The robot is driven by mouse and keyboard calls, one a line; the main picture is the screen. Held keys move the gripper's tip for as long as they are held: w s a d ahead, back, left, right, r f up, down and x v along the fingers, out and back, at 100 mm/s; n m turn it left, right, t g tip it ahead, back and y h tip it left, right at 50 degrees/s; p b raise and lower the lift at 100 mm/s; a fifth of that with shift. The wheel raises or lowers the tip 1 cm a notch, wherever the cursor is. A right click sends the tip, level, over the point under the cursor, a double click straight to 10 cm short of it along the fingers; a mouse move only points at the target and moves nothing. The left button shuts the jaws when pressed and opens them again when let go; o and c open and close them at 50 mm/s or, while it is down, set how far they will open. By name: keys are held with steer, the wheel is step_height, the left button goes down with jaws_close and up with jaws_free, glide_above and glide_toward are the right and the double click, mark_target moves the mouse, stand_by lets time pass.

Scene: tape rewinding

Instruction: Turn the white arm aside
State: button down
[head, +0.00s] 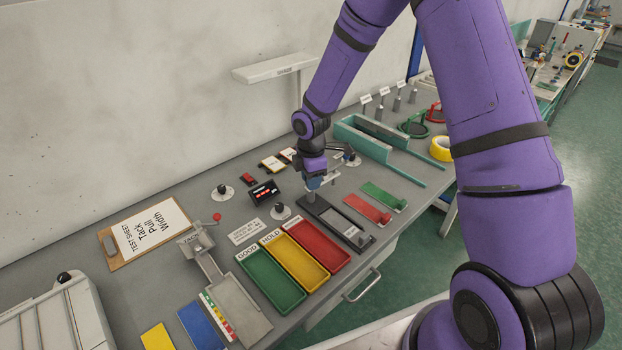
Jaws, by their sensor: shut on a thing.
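A long white arm (274,68) stands out level on a thin upright post (299,92) by the wall, in the upper middle of the head view. My gripper (315,184) is well below it and to its right, pointing down over the bench, apart from the white arm. It is shut on a small grey part at the far end of a dark grey fixture (336,222). The fingertips are small and partly hidden by my wrist, so the part's shape is unclear.
Green (271,283), yellow (295,262) and red (319,249) trays lie in front of my gripper. A teal frame (385,165) and a yellow tape roll (441,148) are to the right. A clipboard (146,232) lies left. Round black knobs stand behind the trays.

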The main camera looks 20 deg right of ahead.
steer(key=shift+n, duration=1.2)
steer(key=c, duration=0.8)
jaws_free()
step_height(320, 180, up, 11)
steer(key=shift+f, duration=0.1)
